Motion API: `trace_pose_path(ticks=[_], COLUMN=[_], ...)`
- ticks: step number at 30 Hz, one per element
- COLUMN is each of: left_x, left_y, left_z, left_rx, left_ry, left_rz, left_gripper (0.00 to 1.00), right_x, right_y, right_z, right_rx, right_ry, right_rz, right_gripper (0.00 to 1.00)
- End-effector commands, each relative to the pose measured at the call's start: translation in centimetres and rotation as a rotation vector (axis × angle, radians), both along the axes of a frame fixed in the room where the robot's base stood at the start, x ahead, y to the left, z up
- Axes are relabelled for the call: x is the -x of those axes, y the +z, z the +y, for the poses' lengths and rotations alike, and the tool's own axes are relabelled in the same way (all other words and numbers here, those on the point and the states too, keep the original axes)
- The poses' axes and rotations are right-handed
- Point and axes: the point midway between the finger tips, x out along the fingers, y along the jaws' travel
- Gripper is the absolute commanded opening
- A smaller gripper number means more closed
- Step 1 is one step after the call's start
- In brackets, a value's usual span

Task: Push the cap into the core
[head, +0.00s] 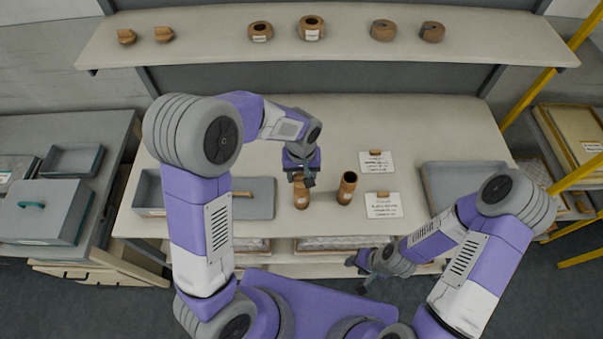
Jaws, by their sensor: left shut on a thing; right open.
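Two brown cylindrical cores stand on the table. The left core (301,198) is directly below my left gripper (301,181); the other core (347,187) stands to its right with a dark open top. My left gripper points down and is shut at the top of the left core. The cap in its fingers is almost wholly hidden, so I cannot tell how deep it sits in the core. My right gripper (369,279) is open and empty, low in front of the table's front edge.
Two printed cards (377,162) (383,206) lie right of the cores. A grey mat (255,199) and a grey tray (147,194) are at the left, another tray (463,181) at the right. A shelf (345,36) with several brown rolls runs behind. The table's back is clear.

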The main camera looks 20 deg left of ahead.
Motion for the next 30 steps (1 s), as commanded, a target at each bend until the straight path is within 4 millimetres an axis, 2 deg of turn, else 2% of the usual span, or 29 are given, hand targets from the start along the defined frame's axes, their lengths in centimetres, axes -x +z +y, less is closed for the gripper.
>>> trace_pose_path(ticks=[18, 19, 20, 21, 30], left_x=[0.0, 0.0, 0.0, 0.0, 0.0], left_y=[-1.3, -1.3, -1.2, -1.2, -1.1], left_z=[0.0, 0.0, 0.0, 0.0, 0.0], left_rx=[0.0, 0.0, 0.0, 0.0, 0.0], left_ry=[0.0, 0.0, 0.0, 0.0, 0.0], left_rz=[0.001, 0.001, 0.001, 0.001, 0.0], left_gripper=[0.26, 0.57, 0.62, 0.65, 0.65], right_x=[0.0, 0.0, 0.0, 0.0, 0.0], right_y=[-1.1, -1.0, -1.0, -1.0, -0.9], right_z=[0.0, 0.0, 0.0, 0.0, 0.0], right_rx=[0.0, 0.0, 0.0, 0.0, 0.0], right_ry=[0.0, 0.0, 0.0, 0.0, 0.0], right_rz=[0.0, 0.0, 0.0, 0.0, 0.0], right_gripper=[0.43, 0.43, 0.43, 0.43, 0.43])
